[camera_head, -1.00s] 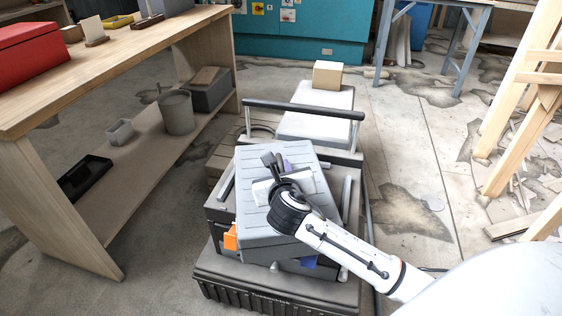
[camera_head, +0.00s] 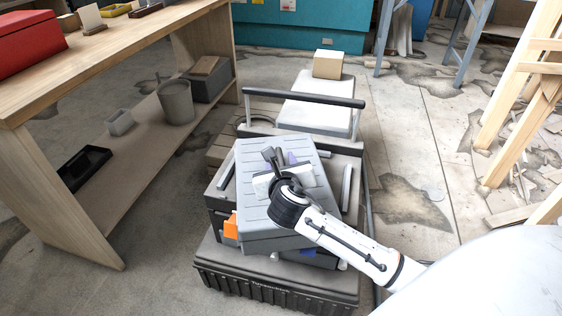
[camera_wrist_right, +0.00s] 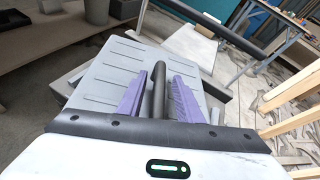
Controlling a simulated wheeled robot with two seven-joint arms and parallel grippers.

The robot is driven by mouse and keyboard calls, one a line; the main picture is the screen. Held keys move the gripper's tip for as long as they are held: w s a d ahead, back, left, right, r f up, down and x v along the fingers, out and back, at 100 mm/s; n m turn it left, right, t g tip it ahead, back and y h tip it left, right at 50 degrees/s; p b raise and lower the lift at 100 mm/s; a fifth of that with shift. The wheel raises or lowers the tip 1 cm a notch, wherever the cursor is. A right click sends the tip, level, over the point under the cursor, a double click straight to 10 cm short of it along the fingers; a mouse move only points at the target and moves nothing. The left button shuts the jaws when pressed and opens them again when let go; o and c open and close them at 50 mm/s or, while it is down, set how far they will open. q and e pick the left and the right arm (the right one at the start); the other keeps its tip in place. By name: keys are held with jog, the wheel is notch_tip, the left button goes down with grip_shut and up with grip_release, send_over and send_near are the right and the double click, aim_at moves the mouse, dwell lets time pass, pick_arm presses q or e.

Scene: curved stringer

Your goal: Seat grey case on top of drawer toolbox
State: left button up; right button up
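The grey case (camera_head: 290,205) has a ribbed lid and lies over the dark drawer toolbox (camera_head: 218,222), turned slightly relative to it. The case hides most of the toolbox top, so I cannot tell whether its underside touches all over. My right gripper (camera_head: 275,168) is at the dark handle on the lid. My left gripper is not in view.
A wider black box (camera_head: 275,290) forms the base of the stack. A cart's dark push bar (camera_head: 305,97) stands just behind. A wooden workbench (camera_head: 110,70) with a lower shelf is at left. Wooden frames (camera_head: 520,125) stand at right. Floor right of the stack is mostly clear.

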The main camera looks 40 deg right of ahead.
jog(key=p+v, duration=0.3)
jog(key=v, duration=0.8)
jog(key=shift+s+r, duration=0.1)
jog(key=shift+r, duration=0.05)
jog(key=shift+s+a+r, duration=0.1)
jog(key=shift+s+a, duration=0.1)
jog(key=shift+s, duration=0.1)
